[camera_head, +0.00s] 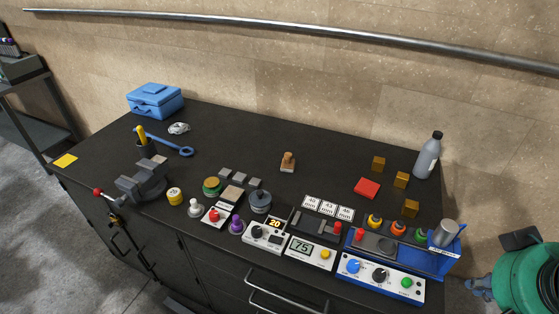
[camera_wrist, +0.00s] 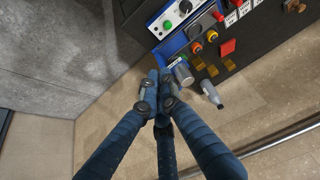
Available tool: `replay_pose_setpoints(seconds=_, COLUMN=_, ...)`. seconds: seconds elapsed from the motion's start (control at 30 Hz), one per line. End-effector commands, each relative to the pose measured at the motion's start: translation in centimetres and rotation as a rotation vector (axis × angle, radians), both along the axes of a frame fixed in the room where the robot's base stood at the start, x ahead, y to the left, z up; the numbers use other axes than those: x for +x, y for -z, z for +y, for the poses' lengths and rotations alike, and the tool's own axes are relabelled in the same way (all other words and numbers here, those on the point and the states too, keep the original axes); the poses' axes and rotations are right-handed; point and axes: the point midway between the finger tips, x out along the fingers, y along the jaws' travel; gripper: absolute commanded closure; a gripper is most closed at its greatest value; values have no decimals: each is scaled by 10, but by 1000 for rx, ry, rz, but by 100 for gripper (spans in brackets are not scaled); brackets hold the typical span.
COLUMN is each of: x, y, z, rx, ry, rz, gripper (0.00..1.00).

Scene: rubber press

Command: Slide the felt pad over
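I cannot tell for certain which piece is the felt pad. A flat red block (camera_head: 367,188) lies on the right half of the dark bench, and it also shows in the wrist view (camera_wrist: 228,47).
A blue press station (camera_head: 385,280) with knobs stands at the right front. A grey bottle (camera_head: 428,157) and several brown cubes (camera_head: 401,180) are near the red block. A wooden-handled stamp (camera_head: 288,162) stands mid-bench. A vise (camera_head: 142,183) is at left. The back middle is mostly clear.

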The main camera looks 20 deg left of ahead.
Motion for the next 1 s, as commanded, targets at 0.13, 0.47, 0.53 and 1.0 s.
replay_pose_setpoints(seconds=0.13, x=23, y=-21, z=7, rx=-13, ry=-44, rz=17, gripper=100)
replay_pose_setpoints(seconds=0.47, x=93, y=-70, z=35, rx=-50, ry=-178, rz=59, gripper=100)
replay_pose_setpoints(seconds=0.53, x=109, y=-79, z=42, rx=-59, ry=-209, rz=68, gripper=100)
replay_pose_setpoints(seconds=1.0, x=217, y=-117, z=103, rx=-112, ry=-409, rz=125, gripper=100)
